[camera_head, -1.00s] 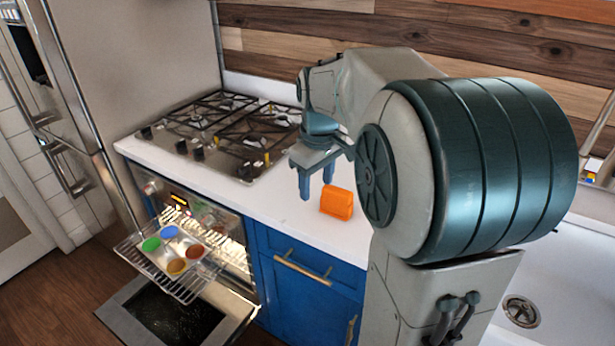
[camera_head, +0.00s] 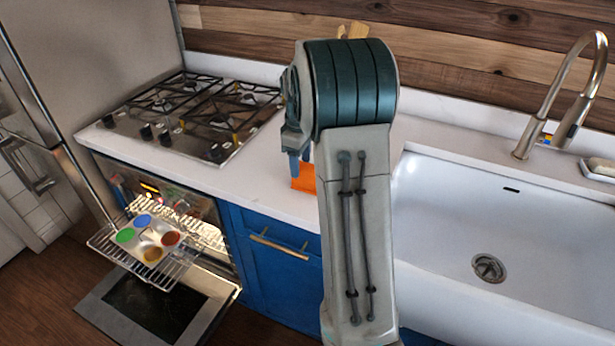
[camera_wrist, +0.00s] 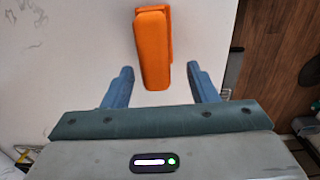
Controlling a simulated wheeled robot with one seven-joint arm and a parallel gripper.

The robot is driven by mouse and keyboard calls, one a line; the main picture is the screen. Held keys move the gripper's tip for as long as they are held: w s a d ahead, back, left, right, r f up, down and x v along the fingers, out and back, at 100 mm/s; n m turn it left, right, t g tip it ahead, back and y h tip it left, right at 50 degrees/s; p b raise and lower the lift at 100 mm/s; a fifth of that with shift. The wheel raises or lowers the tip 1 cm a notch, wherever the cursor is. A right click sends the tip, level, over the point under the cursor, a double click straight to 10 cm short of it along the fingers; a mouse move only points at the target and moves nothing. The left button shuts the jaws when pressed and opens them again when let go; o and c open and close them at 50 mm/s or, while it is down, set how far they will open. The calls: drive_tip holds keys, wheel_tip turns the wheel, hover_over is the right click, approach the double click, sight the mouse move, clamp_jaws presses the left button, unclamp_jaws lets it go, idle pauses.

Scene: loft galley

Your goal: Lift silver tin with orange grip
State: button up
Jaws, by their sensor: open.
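A silver muffin tin (camera_head: 140,236) with colored cups rests on the pulled-out oven rack, at the lower left of the head view. An orange block-like piece (camera_head: 303,178), perhaps the orange grip, sits on the white counter, partly hidden behind my arm. In the wrist view the orange piece (camera_wrist: 153,50) lies ahead of and between my fingers, apart from the tin. My gripper (camera_wrist: 160,80) is open and empty, its two blue fingers on either side of the orange piece's near end. In the head view my gripper is mostly hidden by my arm.
The oven door (camera_head: 158,309) hangs open below the extended wire rack (camera_head: 190,285). A gas stove (camera_head: 190,110) is set in the counter (camera_head: 240,178). A white sink (camera_head: 440,255) with a tall faucet (camera_head: 562,105) is on the right. Blue cabinets (camera_head: 280,285) stand below.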

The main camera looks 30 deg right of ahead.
sight(301, 175)
drive_tip(key=shift+w+d+f+p, duration=0.1)
drive_tip(key=shift+f+p, duration=0.2)
drive_tip(key=shift+f, duration=1.1)
drive_tip(key=shift+w+d+f+p, duration=0.1)
drive_tip(key=shift+f+p, duration=0.15)
drive_tip(key=shift+f, duration=1.15)
drive_tip(key=c, duration=0.8)
